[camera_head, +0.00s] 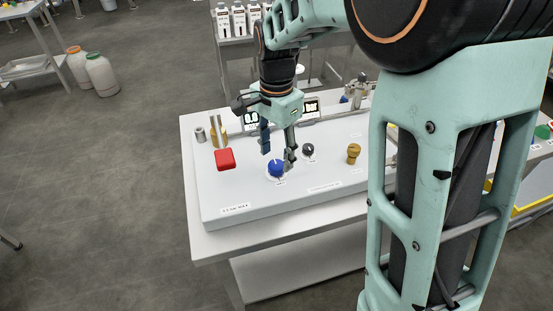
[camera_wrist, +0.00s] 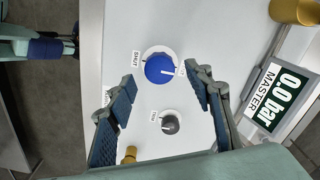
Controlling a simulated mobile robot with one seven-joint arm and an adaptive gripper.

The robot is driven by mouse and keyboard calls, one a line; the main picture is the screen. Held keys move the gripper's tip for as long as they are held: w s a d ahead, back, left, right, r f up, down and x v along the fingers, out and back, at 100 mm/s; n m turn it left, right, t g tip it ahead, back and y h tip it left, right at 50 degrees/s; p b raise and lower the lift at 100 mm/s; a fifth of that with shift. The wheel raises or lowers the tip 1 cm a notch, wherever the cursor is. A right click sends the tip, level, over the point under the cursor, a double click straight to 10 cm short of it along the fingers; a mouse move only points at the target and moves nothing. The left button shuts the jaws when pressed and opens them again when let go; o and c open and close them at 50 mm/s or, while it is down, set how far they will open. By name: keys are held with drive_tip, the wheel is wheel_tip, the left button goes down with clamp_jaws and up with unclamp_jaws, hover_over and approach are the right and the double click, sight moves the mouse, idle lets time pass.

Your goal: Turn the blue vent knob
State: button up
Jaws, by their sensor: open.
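The blue vent knob (camera_head: 276,169) sits on the grey-white panel (camera_head: 240,190), near its front left, on a pale round base. In the wrist view the blue knob (camera_wrist: 160,69) shows a white pointer line aimed to the right, with a "SHUT" label on its left and another small label at its right. My gripper (camera_head: 277,154) is open above the panel, close to the knob. In the wrist view its two blue-padded fingers (camera_wrist: 160,92) stand wide apart, with the knob just beyond the gap between their tips. I cannot tell whether a finger touches it.
A dark grey knob (camera_wrist: 169,122) lies near the blue one. A red block-like button (camera_head: 225,159), brass fittings (camera_head: 218,133) and a brass knob (camera_head: 353,154) stand on the panel. A display (camera_wrist: 283,98) reads "0.0 bar" and "MASTER". The panel's front is clear.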

sight(277, 164)
wheel_tip(277, 164, up, 9)
idle(0.3)
